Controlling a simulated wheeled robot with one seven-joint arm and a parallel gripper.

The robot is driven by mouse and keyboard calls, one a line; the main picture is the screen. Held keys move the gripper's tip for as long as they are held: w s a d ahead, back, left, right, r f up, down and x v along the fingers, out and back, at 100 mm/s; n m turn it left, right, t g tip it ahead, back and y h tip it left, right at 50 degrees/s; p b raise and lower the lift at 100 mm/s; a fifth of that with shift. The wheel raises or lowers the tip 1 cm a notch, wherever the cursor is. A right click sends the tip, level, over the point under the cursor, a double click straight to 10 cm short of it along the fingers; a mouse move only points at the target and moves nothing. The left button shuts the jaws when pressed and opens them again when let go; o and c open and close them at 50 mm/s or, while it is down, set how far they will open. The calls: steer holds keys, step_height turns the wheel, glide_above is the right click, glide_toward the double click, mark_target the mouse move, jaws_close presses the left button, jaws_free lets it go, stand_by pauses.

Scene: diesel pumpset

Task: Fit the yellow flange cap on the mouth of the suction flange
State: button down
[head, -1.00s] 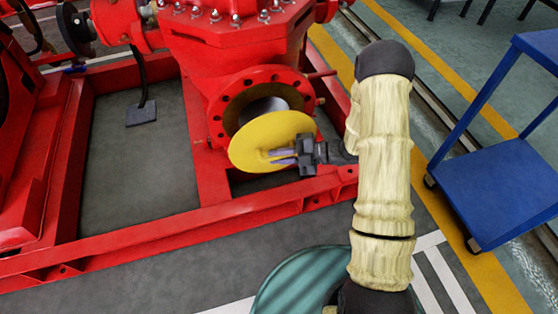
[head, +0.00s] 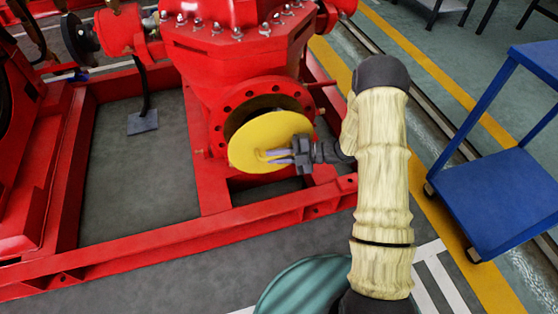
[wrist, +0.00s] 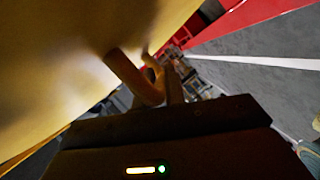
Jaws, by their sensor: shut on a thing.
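The yellow flange cap (head: 258,137) is a round disc with a handle on its near face. My gripper (head: 284,155) is shut on that handle and holds the cap in front of the red suction flange (head: 222,112). The cap covers most of the flange's dark mouth; the rim with its bolt holes shows above and to the left. Whether the cap touches the flange cannot be told. In the wrist view, the cap (wrist: 60,60) fills the upper left and its looped handle (wrist: 135,78) lies at the gripper.
The red pump body (head: 235,55) rises above the flange. Red base frame rails (head: 140,252) run below and in front. A blue trolley (head: 490,190) stands at the right. Grey floor (head: 140,185) lies open inside the frame.

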steer(key=shift+w+a, duration=0.25)
steer(key=shift+w, duration=0.85)
steer(key=shift+r+p, duration=0.1)
steer(key=shift+p, duration=0.25)
steer(key=shift+w+a+b, duration=0.15)
steer(key=shift+w+a, duration=0.1)
steer(key=shift+w, duration=0.65)
steer(key=shift+w+a+b, duration=0.15)
steer(key=shift+w+a, duration=0.15)
steer(key=shift+w, duration=0.6)
steer(key=shift+w+a+b, duration=0.15)
steer(key=shift+w+a, duration=0.1)
steer(key=shift+w, duration=0.65)
stand_by(1.3)
steer(key=c, duration=0.9)
jaws_free()
steer(key=shift+d, duration=0.1)
steer(key=shift+p+v, duration=1.05)
steer(key=shift+v, duration=2.65)
